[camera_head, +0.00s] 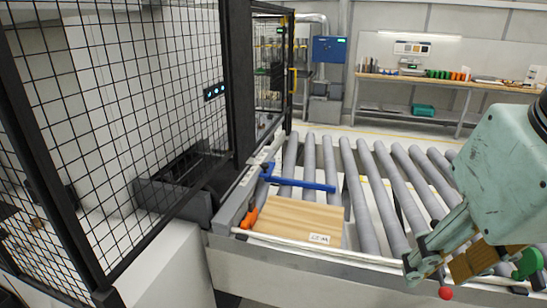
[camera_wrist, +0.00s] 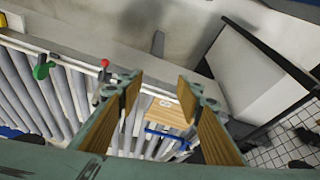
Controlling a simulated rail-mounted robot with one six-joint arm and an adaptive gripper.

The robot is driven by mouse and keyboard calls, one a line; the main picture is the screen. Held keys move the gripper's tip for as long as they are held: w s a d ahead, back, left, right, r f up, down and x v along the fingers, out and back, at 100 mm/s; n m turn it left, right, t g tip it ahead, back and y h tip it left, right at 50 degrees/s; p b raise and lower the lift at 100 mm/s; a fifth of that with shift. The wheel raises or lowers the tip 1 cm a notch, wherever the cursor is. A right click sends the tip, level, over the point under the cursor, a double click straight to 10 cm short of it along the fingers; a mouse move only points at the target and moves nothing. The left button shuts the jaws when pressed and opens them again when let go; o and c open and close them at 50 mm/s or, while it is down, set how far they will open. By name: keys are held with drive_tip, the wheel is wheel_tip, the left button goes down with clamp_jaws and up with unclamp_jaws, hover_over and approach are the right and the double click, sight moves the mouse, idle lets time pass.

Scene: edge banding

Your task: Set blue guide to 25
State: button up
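The blue guide (camera_head: 300,184) is a bar lying across the rollers behind the wooden board, with a blue clamp part at its left end on the side rail. It also shows in the wrist view (camera_wrist: 158,133), beyond the board and partly hidden by a finger. A pale strip (camera_head: 252,176) runs along the left rail by the clamp; its markings are too small to read. My gripper (camera_head: 433,262) is at the right in the head view, well apart from the guide. The wrist view shows my gripper (camera_wrist: 162,88) open, with brown finger pads apart and nothing between them.
A wooden board (camera_head: 285,217) with a label lies on the rollers, beside an orange handle (camera_head: 249,216). A red knob (camera_head: 445,293) and a green knob (camera_head: 527,264) stand at the front edge near my gripper. A mesh fence (camera_head: 110,120) closes off the left.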

drive_tip(key=w+a+r+n+p, duration=0.1)
drive_tip(key=w+a+r, duration=0.15)
drive_tip(key=w, duration=0.75)
drive_tip(key=w+a+r+n+p, duration=0.15)
drive_tip(key=w+r, duration=0.25)
drive_tip(key=w, duration=0.6)
drive_tip(key=n+y+p, duration=0.2)
drive_tip(key=n+p, duration=0.2)
drive_tip(key=p, duration=0.1)
hover_over(265, 164)
drive_tip(key=s+d, duration=0.3)
drive_tip(key=s, duration=0.2)
wheel_tip(265, 164, down, 19)
drive_tip(key=shift+f+m, duration=0.1)
drive_tip(key=shift+m, duration=0.15)
drive_tip(key=shift+f, duration=0.15)
drive_tip(key=shift+x, duration=6.7)
drive_tip(key=shift+a, duration=0.15)
drive_tip(key=shift+c, duration=0.3)
